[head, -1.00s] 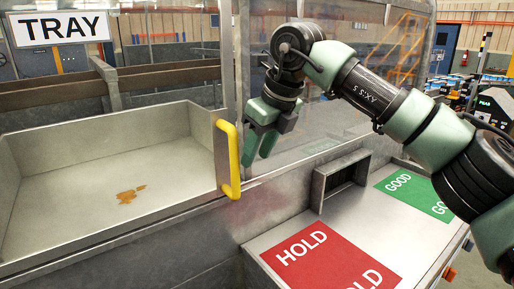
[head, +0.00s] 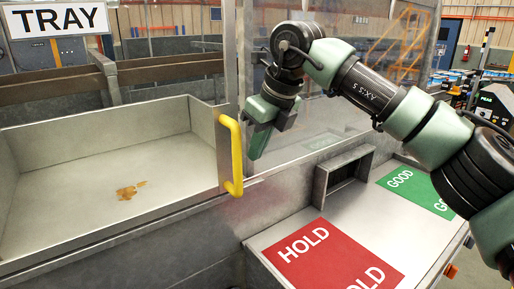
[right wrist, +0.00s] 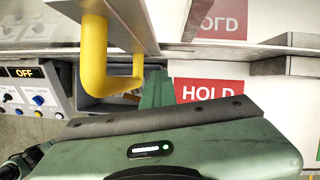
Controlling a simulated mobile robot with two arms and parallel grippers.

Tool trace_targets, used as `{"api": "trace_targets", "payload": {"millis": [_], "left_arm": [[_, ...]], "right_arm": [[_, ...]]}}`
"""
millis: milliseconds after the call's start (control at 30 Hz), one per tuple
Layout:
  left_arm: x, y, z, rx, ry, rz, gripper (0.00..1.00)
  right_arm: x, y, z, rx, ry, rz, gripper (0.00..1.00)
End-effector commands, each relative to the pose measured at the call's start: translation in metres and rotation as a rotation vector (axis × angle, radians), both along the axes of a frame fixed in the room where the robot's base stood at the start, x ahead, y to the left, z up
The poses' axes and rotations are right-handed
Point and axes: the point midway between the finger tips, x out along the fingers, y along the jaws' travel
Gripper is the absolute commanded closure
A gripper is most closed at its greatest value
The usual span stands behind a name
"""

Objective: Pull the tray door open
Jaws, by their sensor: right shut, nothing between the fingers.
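The yellow door handle (head: 231,155) is an upright bar on a narrow metal edge plate at the right end of the tray (head: 75,172). My right gripper (head: 256,150) is just right of the handle, pointing down, with its green fingers shut and empty. In the right wrist view the yellow handle (right wrist: 96,55) is large, left of the shut fingers (right wrist: 155,85). The fingers are not around the handle; whether they touch it I cannot tell. My left gripper is not in view.
A clear panel (head: 330,100) stands behind my right gripper. A shelf with a red HOLD mat (head: 315,250) and a green GOOD mat (head: 415,190) lies at the right. A small metal box (head: 342,172) stands between. A control box (right wrist: 28,98) is left in the wrist view.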

Motion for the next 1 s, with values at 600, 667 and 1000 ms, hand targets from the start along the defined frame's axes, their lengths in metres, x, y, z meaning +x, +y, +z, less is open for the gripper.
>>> {"api": "trace_targets", "payload": {"millis": [600, 667, 1000], "left_arm": [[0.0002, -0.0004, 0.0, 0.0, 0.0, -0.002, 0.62], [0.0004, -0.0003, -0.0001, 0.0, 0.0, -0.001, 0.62], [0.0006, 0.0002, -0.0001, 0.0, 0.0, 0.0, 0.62]], "right_arm": [[0.0, -0.0001, 0.0002, 0.0, 0.0, 0.0, 1.0], [0.0, -0.0001, 0.0002, 0.0, 0.0, 0.0, 1.0], [0.0, -0.0001, 0.0002, 0.0, 0.0, 0.0, 0.85]]}}
